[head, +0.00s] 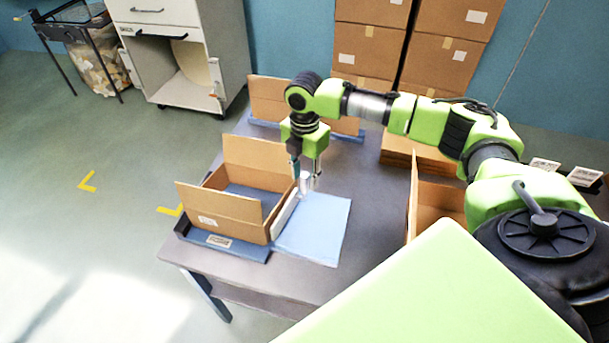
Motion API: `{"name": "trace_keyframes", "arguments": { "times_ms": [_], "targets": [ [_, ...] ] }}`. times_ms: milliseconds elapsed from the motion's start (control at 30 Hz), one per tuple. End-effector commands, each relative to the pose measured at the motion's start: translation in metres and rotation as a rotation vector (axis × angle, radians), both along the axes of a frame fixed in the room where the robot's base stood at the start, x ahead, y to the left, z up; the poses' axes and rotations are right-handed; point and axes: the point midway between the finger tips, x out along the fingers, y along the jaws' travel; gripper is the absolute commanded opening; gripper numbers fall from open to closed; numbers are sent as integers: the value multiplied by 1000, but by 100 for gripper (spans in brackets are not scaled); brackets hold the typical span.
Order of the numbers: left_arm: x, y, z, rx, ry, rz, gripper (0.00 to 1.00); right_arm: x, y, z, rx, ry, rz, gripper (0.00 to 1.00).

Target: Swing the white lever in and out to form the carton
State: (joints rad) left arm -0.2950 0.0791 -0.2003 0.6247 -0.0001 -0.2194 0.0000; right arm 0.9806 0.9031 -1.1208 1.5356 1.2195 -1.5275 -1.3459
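The white lever (285,215) stands along the right side of an open brown carton (236,189), with its pale upright handle (305,184) at the far end. The carton sits on a blue base (222,246) on the grey table, its side flaps standing up. My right gripper (306,183) points down, with one finger on each side of the handle. I cannot tell whether the fingers press on it. My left gripper is not in view.
A light blue sheet or plate (315,229) lies flat right of the lever. Another carton (268,100) stands behind on a blue base, and one more (436,203) at right. Stacked cartons (372,44) stand by the wall. The table's (270,277) front strip is clear.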

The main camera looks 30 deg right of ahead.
Motion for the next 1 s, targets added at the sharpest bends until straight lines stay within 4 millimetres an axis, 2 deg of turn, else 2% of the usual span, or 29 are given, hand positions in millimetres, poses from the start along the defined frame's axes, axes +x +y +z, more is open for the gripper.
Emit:
{"name": "trace_keyframes", "arguments": {
  "times_ms": [33, 133, 467, 533, 600, 833, 1000],
  "targets": [
    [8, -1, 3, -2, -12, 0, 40, 0, 1, -5, 0, 2, 1, 32],
    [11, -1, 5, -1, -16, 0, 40, 0, 1, -13, 1, 0, 1, 32],
    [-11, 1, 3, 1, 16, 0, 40, 0, 0, -18, 0, -1, 2, 32],
    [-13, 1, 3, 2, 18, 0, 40, 0, 1, -17, 0, -1, 2, 19],
    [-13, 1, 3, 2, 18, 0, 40, 0, 1, -17, 0, -1, 1, 0],
    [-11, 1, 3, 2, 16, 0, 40, 2, 1, -17, 2, -2, 12, 0],
    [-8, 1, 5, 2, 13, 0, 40, 18, 8, -16, 3, -2, 108, 0]
  ]
}}
